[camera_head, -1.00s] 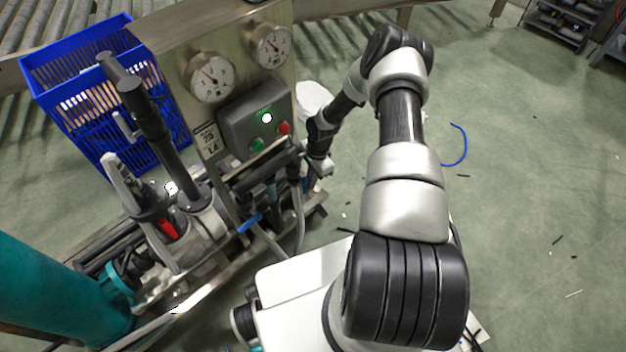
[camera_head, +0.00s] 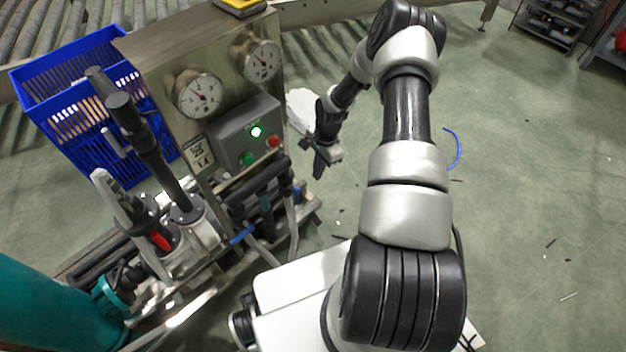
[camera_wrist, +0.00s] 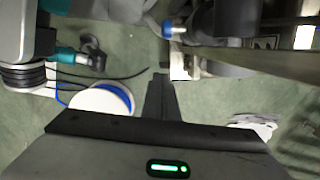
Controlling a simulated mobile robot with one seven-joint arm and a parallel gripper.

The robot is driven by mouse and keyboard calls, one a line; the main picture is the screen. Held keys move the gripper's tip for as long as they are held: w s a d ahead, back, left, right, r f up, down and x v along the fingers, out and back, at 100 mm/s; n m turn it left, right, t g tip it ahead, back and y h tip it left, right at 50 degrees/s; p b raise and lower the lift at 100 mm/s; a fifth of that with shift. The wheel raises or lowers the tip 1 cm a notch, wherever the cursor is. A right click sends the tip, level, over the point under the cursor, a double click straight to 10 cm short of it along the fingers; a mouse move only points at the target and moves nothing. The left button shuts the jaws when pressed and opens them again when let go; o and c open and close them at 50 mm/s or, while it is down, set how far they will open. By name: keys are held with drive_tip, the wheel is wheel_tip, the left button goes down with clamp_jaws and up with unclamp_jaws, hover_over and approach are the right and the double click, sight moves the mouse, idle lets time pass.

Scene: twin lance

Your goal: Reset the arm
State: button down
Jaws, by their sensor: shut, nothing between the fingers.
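My arm reaches forward from my base in the head view, bends at the far elbow and comes back down toward the machine. My gripper (camera_head: 319,172) hangs just right of the machine's control panel (camera_head: 247,133), with its fingers pointing down and clear floor showing around it. In the wrist view the dark fingers (camera_wrist: 161,85) are together and hold nothing.
A blue hose piece (camera_head: 456,150) lies right.

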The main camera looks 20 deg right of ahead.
wheel_tip(320, 180, up, 34)
drive_tip(key=s+a+r+n+t+h, duration=0.1)
drive_tip(key=s+a+n+t+h, duration=0.15)
drive_tip(key=n, duration=0.55)
drive_tip(key=s+a+r+n+t, duration=0.2)
drive_tip(key=s+a+r+n, duration=0.25)
drive_tip(key=s+r, duration=0.45)
drive_tip(key=s+a+r+n+t, duration=0.1)
drive_tip(key=s+a+r+n, duration=0.35)
drive_tip(key=s, duration=0.75)
wheel_tip(320, 180, up, 26)
drive_tip(key=m+p, duration=0.1)
drive_tip(key=p, duration=2.2)
drive_tip(key=shift+s+a+y+p, duration=0.2)
drive_tip(key=shift+y+p, duration=0.1)
drive_tip(key=shift+y, duration=0.15)
